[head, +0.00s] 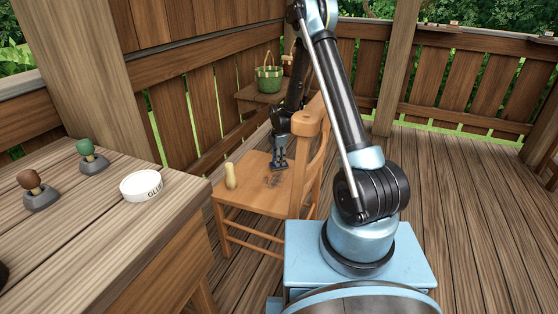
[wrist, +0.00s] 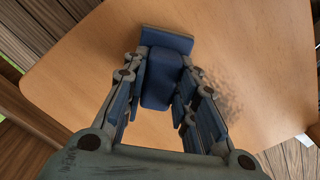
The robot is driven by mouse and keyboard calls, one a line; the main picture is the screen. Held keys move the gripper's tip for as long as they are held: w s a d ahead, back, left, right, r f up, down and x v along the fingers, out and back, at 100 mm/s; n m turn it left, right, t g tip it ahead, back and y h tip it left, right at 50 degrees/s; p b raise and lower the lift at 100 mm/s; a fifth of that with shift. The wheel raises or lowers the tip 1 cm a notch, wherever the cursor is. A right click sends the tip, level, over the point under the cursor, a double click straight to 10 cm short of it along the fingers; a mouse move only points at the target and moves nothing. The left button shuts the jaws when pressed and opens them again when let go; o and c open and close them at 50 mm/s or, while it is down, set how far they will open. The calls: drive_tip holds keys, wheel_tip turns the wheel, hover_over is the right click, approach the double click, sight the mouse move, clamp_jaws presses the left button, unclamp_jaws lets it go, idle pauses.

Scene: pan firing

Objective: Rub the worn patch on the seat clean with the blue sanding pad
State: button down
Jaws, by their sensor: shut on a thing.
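My gripper (head: 279,163) is over the wooden chair's seat and is shut on the blue sanding pad. In the wrist view the blue sanding pad (wrist: 163,82) sits between the two fingers, its wide end (wrist: 167,40) beyond the fingertips. The pad is low at the seat (wrist: 88,75); I cannot tell whether it touches. The worn patch (head: 272,181) is a dark, mottled area on the seat, just in front of my gripper in the head view. In the wrist view the worn patch (wrist: 228,98) lies right of the pad, partly hidden by the right finger.
A pale wooden peg-like piece (head: 230,176) stands on the seat's left side. The chair's backrest (head: 311,125) rises at the right. A workbench (head: 95,225) at left holds a white glue dish (head: 141,186) and two stamp-like tools. A green basket (head: 269,79) stands behind.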

drive_tip(key=shift+f, duration=0.25)
drive_tip(key=shift+s, duration=0.15)
